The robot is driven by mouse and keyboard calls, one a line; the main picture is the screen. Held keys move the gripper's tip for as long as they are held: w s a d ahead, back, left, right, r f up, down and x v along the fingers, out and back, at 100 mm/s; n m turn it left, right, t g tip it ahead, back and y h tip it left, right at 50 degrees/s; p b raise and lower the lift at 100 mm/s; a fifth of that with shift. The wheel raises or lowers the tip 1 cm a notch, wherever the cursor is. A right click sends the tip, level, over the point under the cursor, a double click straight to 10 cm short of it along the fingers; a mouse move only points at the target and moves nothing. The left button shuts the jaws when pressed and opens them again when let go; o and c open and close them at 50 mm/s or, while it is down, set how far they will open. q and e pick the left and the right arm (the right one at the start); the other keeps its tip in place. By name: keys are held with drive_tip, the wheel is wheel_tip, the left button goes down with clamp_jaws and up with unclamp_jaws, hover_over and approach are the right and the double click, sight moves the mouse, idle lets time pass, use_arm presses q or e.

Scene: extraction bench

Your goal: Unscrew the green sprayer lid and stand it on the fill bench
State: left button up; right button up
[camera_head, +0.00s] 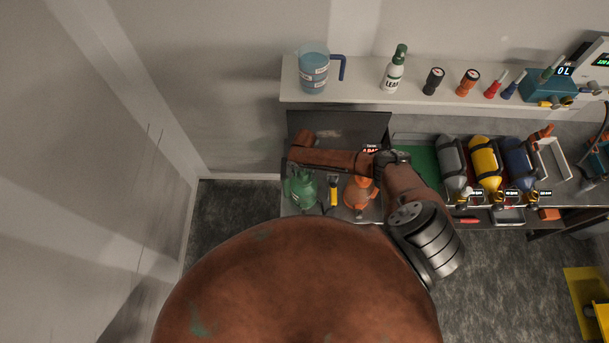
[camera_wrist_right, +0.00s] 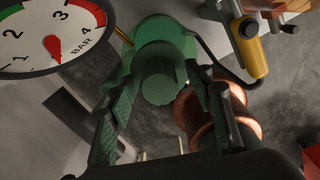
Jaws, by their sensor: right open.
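The green sprayer (camera_head: 301,190) stands on the dark bench (camera_head: 350,137) at its left end. Its round green lid (camera_wrist_right: 160,80) fills the middle of the right wrist view. My right arm reaches left over the bench in the head view, and its wrist hides part of the sprayer's surroundings. My right gripper (camera_wrist_right: 163,98) is open, with one finger on each side of the lid. I cannot tell whether the fingers touch it. The lid appears to be on the sprayer. My left gripper is not in view.
A yellow-handled wand (camera_head: 333,190) and an orange sprayer (camera_head: 359,192) stand to the right. The shelf (camera_head: 360,95) behind holds a blue jug (camera_head: 314,72) and a spray bottle (camera_head: 394,72). Several cylinders (camera_head: 486,163) lie further right.

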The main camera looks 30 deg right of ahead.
drive_tip(key=m+p, duration=0.1)
drive_tip(key=m, duration=0.4)
drive_tip(key=shift+r+p, duration=0.1)
drive_tip(key=shift+p, duration=0.3)
drive_tip(key=m+p, duration=0.1)
drive_tip(key=m, duration=0.2)
drive_tip(key=shift+a+m, duration=0.1)
drive_tip(key=shift+m, duration=0.2)
drive_tip(key=m+p, duration=0.1)
drive_tip(key=m, duration=0.4)
drive_tip(key=shift+p, duration=0.4)
drive_tip(key=m, duration=0.4)
drive_tip(key=shift+p, duration=0.4)
